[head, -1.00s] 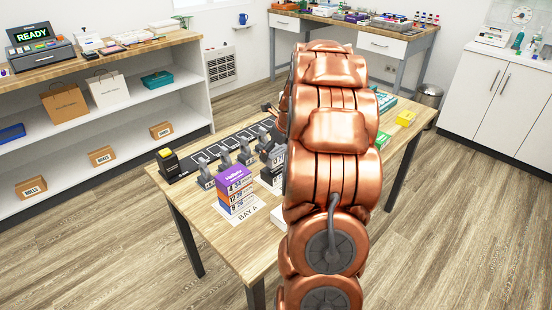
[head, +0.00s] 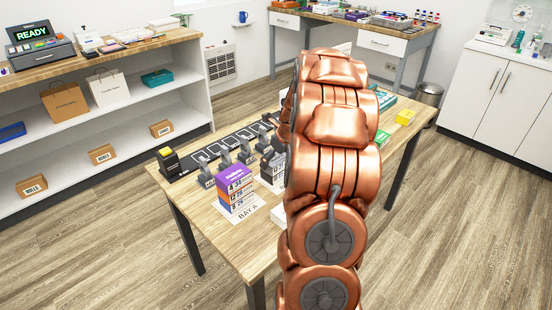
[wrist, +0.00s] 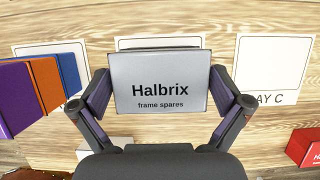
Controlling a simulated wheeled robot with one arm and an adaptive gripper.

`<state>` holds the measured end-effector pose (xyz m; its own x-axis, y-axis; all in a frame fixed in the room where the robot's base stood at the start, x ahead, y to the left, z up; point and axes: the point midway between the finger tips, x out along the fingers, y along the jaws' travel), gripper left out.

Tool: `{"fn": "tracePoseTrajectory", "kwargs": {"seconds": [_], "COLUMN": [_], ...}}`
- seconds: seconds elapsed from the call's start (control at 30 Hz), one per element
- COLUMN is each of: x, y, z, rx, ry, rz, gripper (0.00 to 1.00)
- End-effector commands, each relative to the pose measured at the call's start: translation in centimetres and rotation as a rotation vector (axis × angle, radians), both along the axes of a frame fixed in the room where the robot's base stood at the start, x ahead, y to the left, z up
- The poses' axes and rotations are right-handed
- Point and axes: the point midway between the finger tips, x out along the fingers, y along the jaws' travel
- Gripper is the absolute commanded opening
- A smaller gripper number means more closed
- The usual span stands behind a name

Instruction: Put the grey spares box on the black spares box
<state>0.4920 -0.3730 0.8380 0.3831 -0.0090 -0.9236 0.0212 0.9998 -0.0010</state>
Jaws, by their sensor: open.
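The grey spares box (wrist: 158,80), labelled "Halbrix frame spares", lies face up in the middle of the wrist view. My gripper (wrist: 158,92) is open, with one finger beside the box's left side and the other beside its right. The fingers look very near the sides; I cannot tell whether they touch. In the head view my copper arm hides most of that spot, and only part of a labelled stack (head: 272,176) shows at its left edge.
A stack of purple, orange and blue boxes (head: 236,188) stands close left, on the BAY A sheet (head: 250,216). A BAY C sheet (wrist: 272,70) lies bare to the right in the wrist view. A red box (wrist: 304,148) sits at lower right. Grey stands (head: 225,160) line a black strip.

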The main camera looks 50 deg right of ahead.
Motion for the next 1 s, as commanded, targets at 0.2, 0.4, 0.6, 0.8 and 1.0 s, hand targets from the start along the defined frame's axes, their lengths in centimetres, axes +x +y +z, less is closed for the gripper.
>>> {"fn": "tracePoseTrajectory", "kwargs": {"seconds": [0.2, 0.4, 0.6, 0.8, 1.0], "x": [-0.2, -1.5, -3.0, -4.1, -4.6], "y": [-0.1, -0.1, -0.1, -0.1, 0.1], "z": [0.9, 3.9, 7.5, 10.3, 11.3], "rx": [-0.003, -0.005, -0.004, -0.005, -0.001], "ry": [-0.001, -0.003, -0.002, -0.003, 0.0], "rz": [-0.001, -0.002, -0.002, -0.002, 0.0], "gripper": [1.0, 1.0, 1.0, 1.0, 1.0]}}
